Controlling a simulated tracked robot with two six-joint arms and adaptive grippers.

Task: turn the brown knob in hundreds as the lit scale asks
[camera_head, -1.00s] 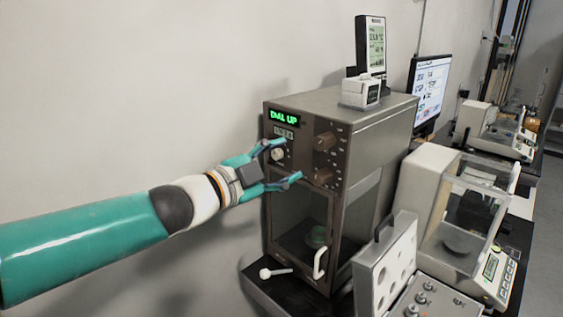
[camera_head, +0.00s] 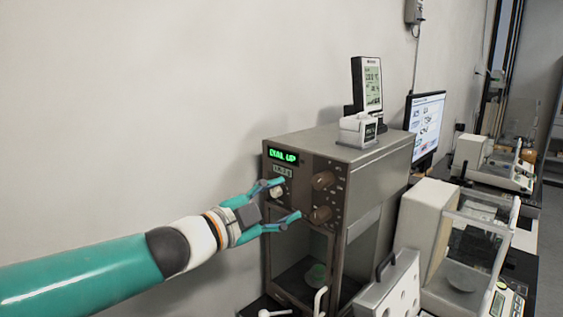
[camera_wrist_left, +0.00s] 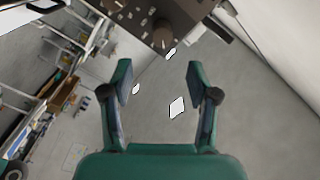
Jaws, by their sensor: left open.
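The lit scale (camera_head: 340,150) is a tall brown-grey cabinet whose green display (camera_head: 283,156) reads "DIAL UP". A small counter window sits below the display, its digits too small to read. Two brown knobs are on the right of its front, an upper one (camera_head: 323,180) and a lower one (camera_head: 320,215). A pale knob (camera_head: 277,193) is at the left, partly behind a finger. My left gripper (camera_head: 289,199) is open and empty in front of the panel, left of the brown knobs. In the wrist view its fingers (camera_wrist_left: 158,78) are apart, with a brown knob (camera_wrist_left: 162,34) beyond them.
A small white box (camera_head: 357,131) and an upright display unit (camera_head: 367,84) stand on top of the scale. Bare wall fills the left.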

